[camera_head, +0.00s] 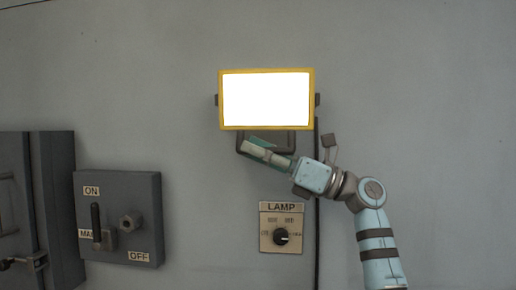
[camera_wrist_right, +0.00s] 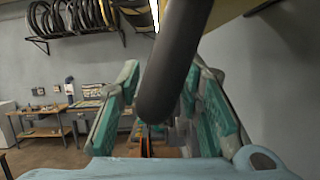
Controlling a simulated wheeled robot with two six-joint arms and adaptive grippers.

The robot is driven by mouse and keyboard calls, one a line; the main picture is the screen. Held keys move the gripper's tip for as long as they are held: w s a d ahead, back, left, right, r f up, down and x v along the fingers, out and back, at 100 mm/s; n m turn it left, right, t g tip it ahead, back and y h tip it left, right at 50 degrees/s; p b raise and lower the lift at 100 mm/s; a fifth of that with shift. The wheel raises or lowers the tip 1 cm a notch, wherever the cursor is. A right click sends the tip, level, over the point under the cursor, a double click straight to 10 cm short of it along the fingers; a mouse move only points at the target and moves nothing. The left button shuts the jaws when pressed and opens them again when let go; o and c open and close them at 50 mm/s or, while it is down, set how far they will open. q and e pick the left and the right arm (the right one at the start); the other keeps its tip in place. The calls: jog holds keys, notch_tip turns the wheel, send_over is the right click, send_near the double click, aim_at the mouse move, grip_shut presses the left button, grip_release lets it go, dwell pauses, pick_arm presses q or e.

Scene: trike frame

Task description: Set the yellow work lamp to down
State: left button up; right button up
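The yellow work lamp (camera_head: 314,100) is on the wall in the head view, its rectangular face lit bright white. A dark handle loop (camera_head: 285,139) hangs just under its lower edge. My right gripper (camera_head: 254,147) is right below the lamp, its fingers at the handle. In the right wrist view a dark rounded bar (camera_wrist_right: 172,75) runs between the two green-padded fingers (camera_wrist_right: 165,105), which stand apart with gaps beside it. I cannot tell whether either finger touches it. My left gripper is in neither view.
Below the lamp is a LAMP dial plate (camera_head: 270,245) with a black knob. A grey ON/OFF switch box (camera_head: 140,200) is on the left, beside a dark cabinet (camera_head: 60,210). A dark cable (camera_head: 317,240) runs down the wall. Workbenches (camera_wrist_right: 60,115) show in the wrist view.

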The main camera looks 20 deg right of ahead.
jog(key=shift+s+d, duration=0.1)
jog(key=shift+s, duration=0.2)
jog(key=shift+c, duration=1.2)
grip_shut()
jog(key=shift+w+p, duration=0.2)
jog(key=shift+p, duration=0.25)
